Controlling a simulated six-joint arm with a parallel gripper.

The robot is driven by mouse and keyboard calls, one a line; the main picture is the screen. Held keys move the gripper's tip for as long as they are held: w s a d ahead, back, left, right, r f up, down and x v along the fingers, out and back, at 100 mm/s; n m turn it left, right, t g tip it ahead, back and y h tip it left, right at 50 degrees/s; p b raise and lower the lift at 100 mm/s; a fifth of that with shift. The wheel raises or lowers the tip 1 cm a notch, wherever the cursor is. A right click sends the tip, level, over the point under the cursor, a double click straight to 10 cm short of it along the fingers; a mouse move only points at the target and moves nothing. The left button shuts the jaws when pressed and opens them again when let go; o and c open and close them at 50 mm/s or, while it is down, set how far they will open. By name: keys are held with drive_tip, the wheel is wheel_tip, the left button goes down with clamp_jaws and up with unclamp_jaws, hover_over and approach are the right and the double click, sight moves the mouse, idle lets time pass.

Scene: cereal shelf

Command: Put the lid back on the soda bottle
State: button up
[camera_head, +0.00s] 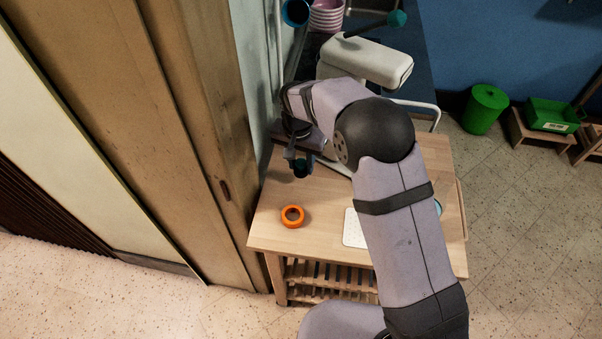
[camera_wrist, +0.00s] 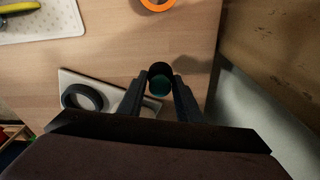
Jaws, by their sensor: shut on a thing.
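My gripper (camera_head: 302,168) is low over the back left of the wooden table, near the wall. In the wrist view its two fingers (camera_wrist: 160,88) are shut on a small dark round thing (camera_wrist: 160,78) with a teal-green end. I cannot tell for sure whether this is the lid; its dark teal side also shows under the gripper in the head view (camera_head: 301,170). I cannot make out the soda bottle for sure in either view. A white machine (camera_head: 365,62) stands behind my arm; a pale base with a black ring (camera_wrist: 82,98) lies left of the fingers in the wrist view.
An orange ring (camera_head: 292,216) lies on the table (camera_head: 275,195). A white perforated board (camera_head: 353,228) is partly hidden by my arm; a yellow-handled thing (camera_wrist: 18,7) lies on it. A wooden cabinet (camera_head: 215,150) borders the table's left. A green bin (camera_head: 485,108) stands on the floor.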

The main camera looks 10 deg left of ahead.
sight(304, 160)
wheel_tip(304, 160, up, 5)
drive_tip(key=shift+f+b, duration=0.15)
drive_tip(key=shift+b, duration=0.4)
drive_tip(key=shift+d+r, duration=0.25)
drive_tip(key=shift+r, duration=0.1)
drive_tip(key=s+d+r+m+p, duration=0.1)
drive_tip(key=d+r+m+p, duration=0.15)
drive_tip(key=d+r, duration=0.55)
drive_tip(key=s+d+r+m+p, duration=0.1)
drive_tip(key=d+r+m+p, duration=0.15)
drive_tip(key=d+r, duration=0.6)
drive_tip(key=s+d+r+m+p, duration=0.1)
drive_tip(key=s+d+r+m, duration=0.1)
drive_tip(key=s+d, duration=0.3)
drive_tip(key=s+d+r+m+h+p, duration=0.1)
drive_tip(key=s+d+r, duration=0.3)
drive_tip(key=d, duration=0.5)
drive_tip(key=shift+s+d+r+m+g+p, duration=0.15)
drive_tip(key=shift+s+d+m+g+p, duration=0.3)
drive_tip(key=shift+p, duration=0.3)
drive_tip(key=shift+a, duration=0.1)
wheel_tip(304, 160, down, 5)
drive_tip(key=b, duration=0.4)
drive_tip(key=shift+r, duration=0.15)
drive_tip(key=shift+f+b, duration=0.65)
drive_tip(key=shift+f, duration=0.15)
